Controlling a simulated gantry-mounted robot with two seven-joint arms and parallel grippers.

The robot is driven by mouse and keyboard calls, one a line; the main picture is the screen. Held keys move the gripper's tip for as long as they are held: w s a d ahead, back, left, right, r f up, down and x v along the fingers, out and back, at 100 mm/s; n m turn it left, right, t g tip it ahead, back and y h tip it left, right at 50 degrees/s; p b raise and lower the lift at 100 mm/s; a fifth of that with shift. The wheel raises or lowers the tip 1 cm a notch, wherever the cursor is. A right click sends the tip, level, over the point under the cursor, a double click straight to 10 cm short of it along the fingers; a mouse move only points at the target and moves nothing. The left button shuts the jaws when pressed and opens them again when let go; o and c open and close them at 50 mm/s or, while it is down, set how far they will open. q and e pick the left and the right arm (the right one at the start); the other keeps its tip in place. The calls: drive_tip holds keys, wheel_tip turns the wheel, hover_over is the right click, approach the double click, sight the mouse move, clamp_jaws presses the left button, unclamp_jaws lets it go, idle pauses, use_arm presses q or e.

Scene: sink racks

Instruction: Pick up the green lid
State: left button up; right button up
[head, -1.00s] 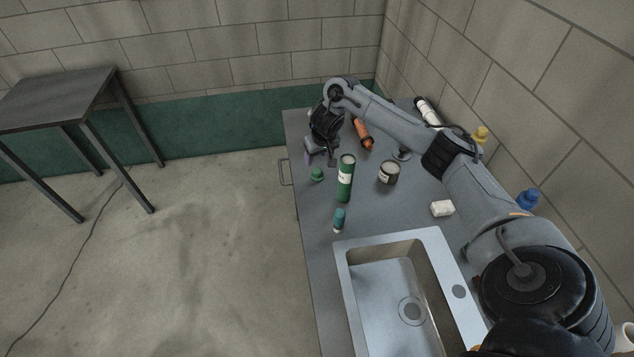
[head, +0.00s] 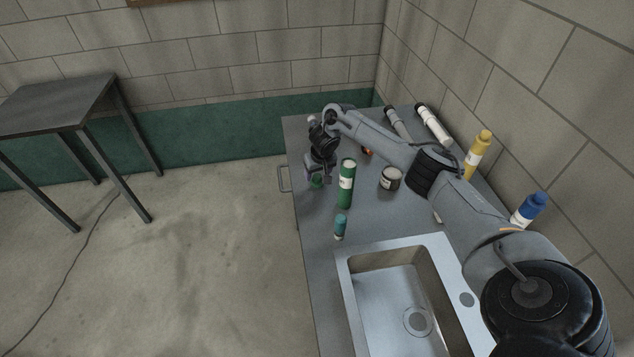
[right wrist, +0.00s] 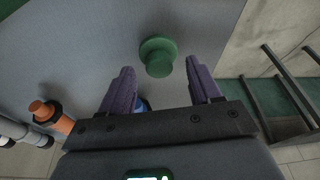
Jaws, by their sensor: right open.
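The green lid (head: 317,182) sits on the grey counter near its left edge, left of a green cylinder (head: 346,184) with a white label. In the right wrist view the lid (right wrist: 158,56) is a round knob-like piece, a little beyond and between the purple fingers. My right gripper (head: 313,179) is just above and behind the lid and partly covers it in the head view. In the right wrist view the right gripper (right wrist: 164,80) is open, with nothing between its fingers. My left gripper is not in view.
A dark jar (head: 390,179) and a small teal bottle (head: 340,226) stand near the green cylinder. A sink (head: 350,290) lies at the front. Yellow (head: 477,155) and blue (head: 528,210) bottles stand along the wall.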

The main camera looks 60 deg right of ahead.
drive_tip(key=shift+d+f, duration=0.1)
drive_tip(key=shift+f, duration=0.4)
drive_tip(key=shift+w, duration=0.1)
drive_tip(key=shift+c, duration=0.4)
drive_tip(key=c, duration=1)
drive_tip(key=shift+c, duration=0.3)
